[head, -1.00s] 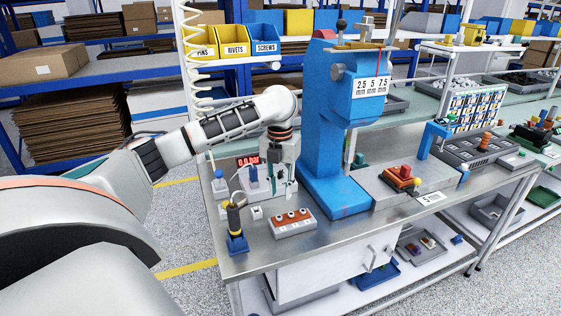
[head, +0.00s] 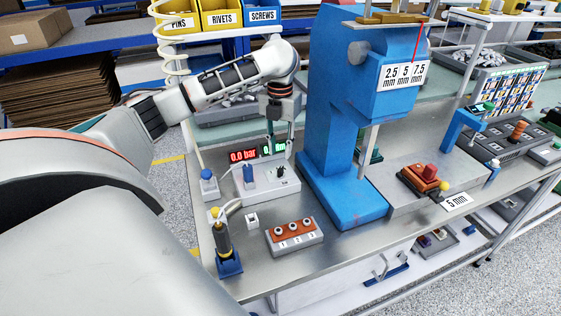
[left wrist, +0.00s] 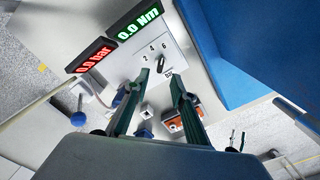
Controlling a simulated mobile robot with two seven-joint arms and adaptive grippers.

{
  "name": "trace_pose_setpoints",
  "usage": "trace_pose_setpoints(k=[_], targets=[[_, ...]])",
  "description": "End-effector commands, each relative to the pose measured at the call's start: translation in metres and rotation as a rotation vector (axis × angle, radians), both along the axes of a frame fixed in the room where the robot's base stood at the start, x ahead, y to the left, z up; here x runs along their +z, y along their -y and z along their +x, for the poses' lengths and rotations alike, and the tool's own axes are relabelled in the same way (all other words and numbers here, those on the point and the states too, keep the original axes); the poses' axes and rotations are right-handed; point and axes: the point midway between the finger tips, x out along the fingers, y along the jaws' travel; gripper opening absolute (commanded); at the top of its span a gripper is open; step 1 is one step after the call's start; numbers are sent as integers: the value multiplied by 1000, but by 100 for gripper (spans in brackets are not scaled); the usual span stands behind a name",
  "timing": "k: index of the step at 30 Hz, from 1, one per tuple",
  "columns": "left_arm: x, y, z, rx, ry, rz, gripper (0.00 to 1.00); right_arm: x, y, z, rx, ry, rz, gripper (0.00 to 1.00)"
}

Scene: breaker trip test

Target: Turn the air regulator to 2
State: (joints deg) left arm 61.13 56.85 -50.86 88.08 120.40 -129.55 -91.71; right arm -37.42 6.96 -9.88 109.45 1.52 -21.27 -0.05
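The grey control box (head: 262,187) stands on the bench left of the blue press, with a small black knob (head: 282,171) on top. In the left wrist view the box top (left wrist: 175,52) carries the marks 2, 4 and 6, with the dark knob (left wrist: 160,63) below them. A red display (head: 243,156) reads 0.0 bar; a green display (left wrist: 138,22) reads 0.0 Nm. My left gripper (head: 289,150) points down above the back of the box. In its wrist view the fingers (left wrist: 159,75) are apart with nothing between them. My right gripper is not in view.
The blue press (head: 335,120) rises close right of my left gripper. A yellow-black driver in a blue stand (head: 227,245) and an orange-topped numbered block (head: 294,236) are in front.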

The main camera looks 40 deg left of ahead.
Motion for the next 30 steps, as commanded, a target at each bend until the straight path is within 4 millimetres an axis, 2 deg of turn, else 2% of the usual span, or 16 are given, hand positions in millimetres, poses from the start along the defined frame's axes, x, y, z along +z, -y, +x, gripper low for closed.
trace_pose_setpoints(k=[15, 19, 27, 28, 30], targets=[[-68, 0, -1, 2, -3, -1, 25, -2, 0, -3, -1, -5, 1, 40], [-75, 0, -1, 1, -1, 0, 25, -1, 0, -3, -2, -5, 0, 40], [-76, 0, 0, 1, 0, 0, 25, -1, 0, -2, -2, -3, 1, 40], [-76, 0, 0, 1, 0, 0, 20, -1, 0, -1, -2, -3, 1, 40], [-76, 0, 0, 1, 0, 0, 2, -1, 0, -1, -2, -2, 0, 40]])
